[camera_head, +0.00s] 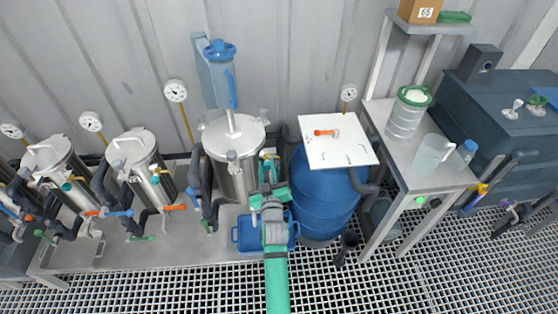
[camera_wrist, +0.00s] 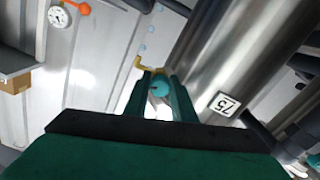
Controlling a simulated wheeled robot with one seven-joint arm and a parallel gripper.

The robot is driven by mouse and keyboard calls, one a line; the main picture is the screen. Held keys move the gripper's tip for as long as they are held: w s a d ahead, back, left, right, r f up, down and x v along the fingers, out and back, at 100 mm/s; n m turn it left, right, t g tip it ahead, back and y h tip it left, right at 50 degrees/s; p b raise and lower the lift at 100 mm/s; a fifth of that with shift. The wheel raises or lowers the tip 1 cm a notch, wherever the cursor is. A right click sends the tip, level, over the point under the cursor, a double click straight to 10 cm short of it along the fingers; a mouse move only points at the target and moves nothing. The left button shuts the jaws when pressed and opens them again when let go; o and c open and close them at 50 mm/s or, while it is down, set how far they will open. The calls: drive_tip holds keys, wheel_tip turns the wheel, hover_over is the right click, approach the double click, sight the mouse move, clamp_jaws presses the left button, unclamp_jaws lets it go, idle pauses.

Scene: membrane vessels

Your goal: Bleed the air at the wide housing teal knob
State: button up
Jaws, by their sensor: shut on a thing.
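The wide steel housing (camera_head: 231,160) stands left of the blue drum in the head view. Its wall fills the upper right of the wrist view (camera_wrist: 235,50) and carries a white label with the number 75, turned on its side (camera_wrist: 225,103). The teal knob (camera_wrist: 160,88) sits on a brass fitting (camera_wrist: 143,68) beside the housing wall. My gripper (camera_wrist: 161,85) is shut on the teal knob, with one finger on each side of it. In the head view my gripper (camera_head: 268,172) is at the right side of the housing and mostly covers the knob.
A blue tub (camera_head: 247,240) lies below my gripper. A blue drum (camera_head: 322,195) with a white board (camera_head: 345,150) on top stands close on the right. Two narrower housings (camera_head: 140,150) stand left.

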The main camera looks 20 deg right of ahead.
drive_tip(key=m, duration=0.4)
drive_tip(key=shift+m, duration=0.3)
drive_tip(key=o, duration=1)
drive_tip(key=v, duration=1.1)
